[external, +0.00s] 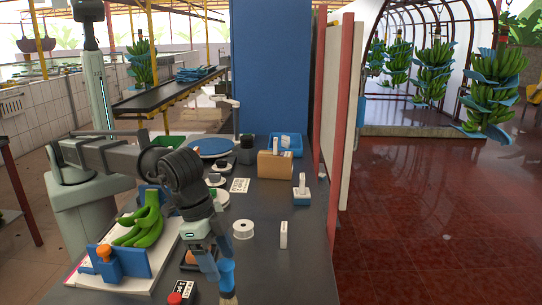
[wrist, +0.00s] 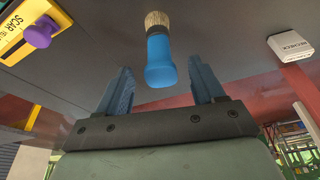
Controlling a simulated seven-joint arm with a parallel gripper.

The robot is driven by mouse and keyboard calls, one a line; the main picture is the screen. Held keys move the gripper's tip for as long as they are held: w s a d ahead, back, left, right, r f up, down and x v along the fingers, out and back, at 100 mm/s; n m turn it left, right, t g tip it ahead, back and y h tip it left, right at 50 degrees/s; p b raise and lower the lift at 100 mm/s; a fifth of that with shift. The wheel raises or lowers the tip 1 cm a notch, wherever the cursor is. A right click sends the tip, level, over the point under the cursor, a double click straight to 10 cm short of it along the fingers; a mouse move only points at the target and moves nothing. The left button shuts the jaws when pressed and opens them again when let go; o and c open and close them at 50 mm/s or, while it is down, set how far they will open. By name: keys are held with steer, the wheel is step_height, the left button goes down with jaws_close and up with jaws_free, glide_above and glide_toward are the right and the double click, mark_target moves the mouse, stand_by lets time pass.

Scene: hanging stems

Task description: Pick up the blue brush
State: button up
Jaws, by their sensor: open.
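The blue brush (wrist: 161,56) has a thick blue handle and tan bristles. In the wrist view it lies beyond and between my fingertips, with the rounded handle end toward me and the bristles away. It also shows at the bottom of the external view (external: 227,274), handle up the picture and bristles toward the lower edge. My gripper (wrist: 161,82) is open, with one blue finger on each side of the handle end and gaps between. In the external view my gripper (external: 213,265) is low over the table, just left of the brush. Contact cannot be told.
A yellow scanner-like box with a purple knob (wrist: 37,36) and a white labelled block (wrist: 290,46) flank the brush. Green bananas (external: 145,225) lie on a board at left. A white spool (external: 243,229) and a white upright item (external: 284,235) stand behind the brush.

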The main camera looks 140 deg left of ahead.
mark_target(228, 275)
steer(key=shift+x, duration=2.55)
steer(key=shift+w+a, duration=0.1)
steer(key=shift+w, duration=0.1)
steer(key=shift+c, duration=0.3)
steer(key=shift+r, duration=0.1)
steer(key=c, duration=1)
steer(key=shift+r, duration=0.1)
